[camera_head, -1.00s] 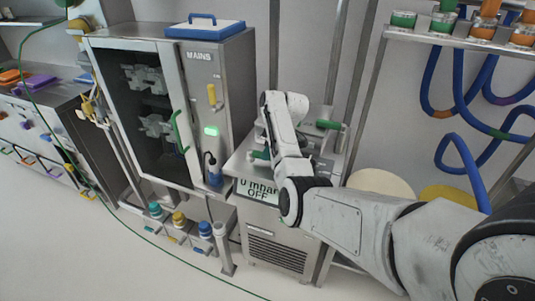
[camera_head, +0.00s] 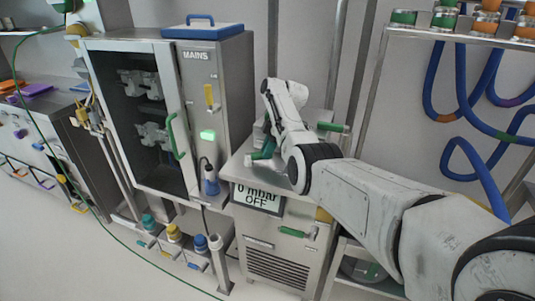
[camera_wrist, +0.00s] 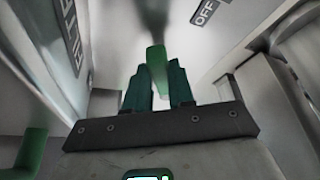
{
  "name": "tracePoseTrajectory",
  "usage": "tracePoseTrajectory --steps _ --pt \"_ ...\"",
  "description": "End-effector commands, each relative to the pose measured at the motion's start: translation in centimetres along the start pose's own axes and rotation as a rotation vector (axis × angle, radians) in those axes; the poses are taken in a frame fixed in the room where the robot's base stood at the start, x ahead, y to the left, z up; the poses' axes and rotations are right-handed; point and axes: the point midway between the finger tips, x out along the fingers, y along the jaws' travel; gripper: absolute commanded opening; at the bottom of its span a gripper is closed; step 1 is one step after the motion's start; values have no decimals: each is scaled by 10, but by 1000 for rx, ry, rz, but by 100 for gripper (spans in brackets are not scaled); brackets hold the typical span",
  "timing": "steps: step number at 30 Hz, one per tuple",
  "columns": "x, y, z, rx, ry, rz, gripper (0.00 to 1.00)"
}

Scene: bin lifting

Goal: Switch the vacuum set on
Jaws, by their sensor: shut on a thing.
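The vacuum set (camera_head: 275,268) is a grey metal cabinet. Its display (camera_head: 258,196) reads "0 mbar OFF". My gripper (camera_wrist: 157,88) has dark green fingers, shut on a bright green lever (camera_wrist: 157,60) that stands between them. In the wrist view, an "OFF" label (camera_wrist: 205,12) is on the pale panel beyond, to the right of the lever. In the head view, my gripper (camera_head: 262,153) is at the top of the vacuum set, partly hidden by my wrist. The lever's base is blurred in the wrist view.
A cabinet marked "MAINS" (camera_head: 222,100) with a lit green lamp (camera_head: 208,135) stands to the left. A green handle (camera_head: 292,232) is on the vacuum set's front, and another (camera_head: 332,127) sticks out behind my arm. Blue hoses (camera_head: 465,160) hang at the right.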

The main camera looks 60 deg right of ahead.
Motion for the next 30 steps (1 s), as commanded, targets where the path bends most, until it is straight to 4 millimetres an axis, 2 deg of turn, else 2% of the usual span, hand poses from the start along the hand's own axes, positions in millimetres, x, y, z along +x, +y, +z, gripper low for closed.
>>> tracePoseTrajectory --steps 9,10,17,25,30 --pt "0 0 0 0 1 1 0" --pt "0 0 0 0 1 1 26" --pt "0 0 0 0 1 1 48" --pt "-2 0 0 0 1 1 49" --pt "-18 1 0 0 1 4 49"
